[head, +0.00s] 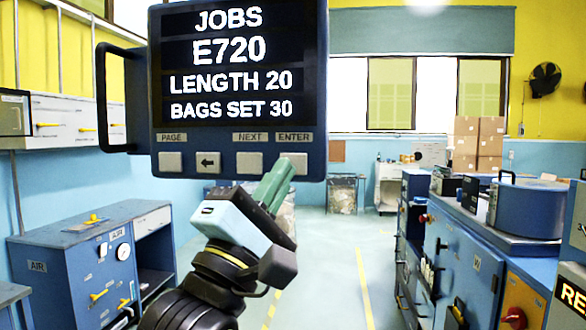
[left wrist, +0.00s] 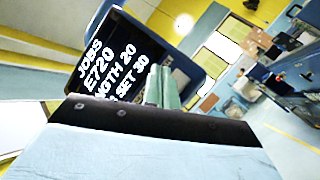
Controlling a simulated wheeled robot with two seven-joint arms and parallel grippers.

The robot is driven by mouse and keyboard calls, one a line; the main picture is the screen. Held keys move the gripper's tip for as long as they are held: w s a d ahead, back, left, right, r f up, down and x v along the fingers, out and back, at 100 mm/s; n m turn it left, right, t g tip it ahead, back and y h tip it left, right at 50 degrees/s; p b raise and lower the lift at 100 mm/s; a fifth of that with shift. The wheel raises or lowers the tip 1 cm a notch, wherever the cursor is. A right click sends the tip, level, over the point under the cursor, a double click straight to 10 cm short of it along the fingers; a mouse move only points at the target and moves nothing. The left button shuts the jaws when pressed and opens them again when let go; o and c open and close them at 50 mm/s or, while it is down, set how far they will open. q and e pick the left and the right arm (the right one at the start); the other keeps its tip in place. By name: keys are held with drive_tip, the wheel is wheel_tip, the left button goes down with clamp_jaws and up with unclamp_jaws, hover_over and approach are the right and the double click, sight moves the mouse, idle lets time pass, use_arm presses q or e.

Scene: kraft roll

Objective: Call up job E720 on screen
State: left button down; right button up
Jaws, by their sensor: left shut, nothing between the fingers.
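The control panel (head: 330,90) hangs at the upper left of the head view. Its screen (head: 237,105) reads JOBS, E720, LENGTH 20, BAGS SET 30. Below are the page button (head: 170,161), left-arrow button (head: 208,162), next button (head: 249,162) and enter button (head: 296,158). My left gripper (head: 280,172) is shut and empty, its green fingertips overlapping the lower part of the enter button; I cannot tell whether they touch it. The left wrist view shows the green fingers (left wrist: 162,88) together and the tilted screen (left wrist: 112,62) beyond. My right gripper is not in view.
A blue bench with gauges (head: 85,270) stands at lower left. Blue machine cabinets (head: 460,265) with a round drum (head: 528,208) line the right side. Stacked cardboard boxes (head: 478,140) are at the back. The floor aisle (head: 345,255) between is clear.

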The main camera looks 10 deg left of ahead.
sight(297, 153)
use_arm(q)
drive_tip(key=shift+w, duration=2.1)
drive_tip(key=shift+w+p, duration=0.15)
drive_tip(key=shift+p, duration=0.15)
drive_tip(key=shift+w, duration=0.25)
drive_tip(key=shift+w+d, duration=0.1)
drive_tip(key=shift+w, duration=0.3)
idle(0.9)
drive_tip(key=shift+s, duration=0.15)
drive_tip(key=shift+s+p, duration=0.45)
drive_tip(key=shift+s, duration=0.25)
drive_tip(key=shift+s+p, duration=0.6)
drive_tip(key=shift+s, duration=1.9)
